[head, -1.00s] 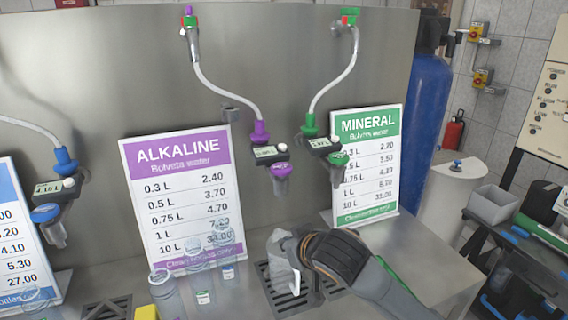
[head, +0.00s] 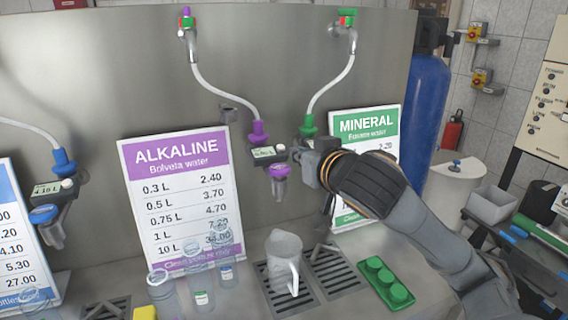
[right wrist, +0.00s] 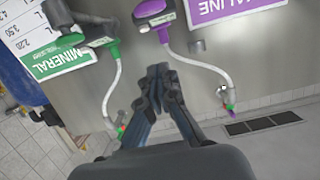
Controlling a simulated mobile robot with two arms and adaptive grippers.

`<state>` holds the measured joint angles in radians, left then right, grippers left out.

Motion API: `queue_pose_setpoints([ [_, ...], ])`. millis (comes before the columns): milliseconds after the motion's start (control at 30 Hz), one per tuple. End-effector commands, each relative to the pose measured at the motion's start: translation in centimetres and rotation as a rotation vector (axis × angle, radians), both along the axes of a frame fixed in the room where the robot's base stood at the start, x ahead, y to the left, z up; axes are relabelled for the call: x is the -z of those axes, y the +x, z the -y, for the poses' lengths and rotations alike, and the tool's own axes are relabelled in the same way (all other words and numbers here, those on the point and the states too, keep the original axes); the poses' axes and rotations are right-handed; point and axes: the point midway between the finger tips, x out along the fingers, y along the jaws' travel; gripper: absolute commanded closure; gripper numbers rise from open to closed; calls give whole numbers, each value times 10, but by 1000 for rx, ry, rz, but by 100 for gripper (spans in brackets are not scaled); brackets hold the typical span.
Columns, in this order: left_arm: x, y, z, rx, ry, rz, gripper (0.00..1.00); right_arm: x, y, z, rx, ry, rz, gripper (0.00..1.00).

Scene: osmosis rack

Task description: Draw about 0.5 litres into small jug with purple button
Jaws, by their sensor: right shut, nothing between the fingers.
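The small jug (head: 284,265), clear with a handle, stands upright on the drip grate below the purple dispenser. Its fill cannot be told. The purple dispenser (head: 279,171) hangs on the steel wall with a small display (head: 264,152) and a whitish round knob (head: 281,147); it also shows upside down in the right wrist view (right wrist: 157,22). My right gripper (head: 302,158) is raised just right of the purple dispenser, shut and empty. Its closed fingertips (right wrist: 157,72) show in the right wrist view. Whether it touches anything cannot be told. My left gripper is not in view.
The green mineral dispenser is mostly hidden behind my right gripper; it shows in the right wrist view (right wrist: 99,42). Several clear bottles (head: 200,285) stand left of the jug. A green tray with round caps (head: 386,279) lies at right. The blue dispenser (head: 45,213) hangs far left.

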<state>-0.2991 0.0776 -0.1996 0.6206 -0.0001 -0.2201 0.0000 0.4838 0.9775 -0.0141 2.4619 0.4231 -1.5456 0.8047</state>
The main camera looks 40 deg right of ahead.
Motion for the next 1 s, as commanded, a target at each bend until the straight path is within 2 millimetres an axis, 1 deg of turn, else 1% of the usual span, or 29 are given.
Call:
queue_pose_setpoints([
  [167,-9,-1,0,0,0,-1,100,6,29,7,2,3,-5,100],
  [400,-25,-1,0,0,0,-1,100,18,78,19,2,2,-4,100],
  [467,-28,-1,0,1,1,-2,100,21,89,22,2,1,-4,100],
  [500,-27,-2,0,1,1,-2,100,32,88,21,0,-1,-8,100],
  [533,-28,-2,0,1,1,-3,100,37,87,21,1,-3,-8,100],
  [700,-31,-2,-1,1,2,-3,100,57,87,21,0,-2,-5,100],
  [833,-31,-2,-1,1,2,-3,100,63,87,21,0,-2,-2,100],
  [1000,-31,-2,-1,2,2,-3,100,64,87,21,1,-1,-1,100],
])
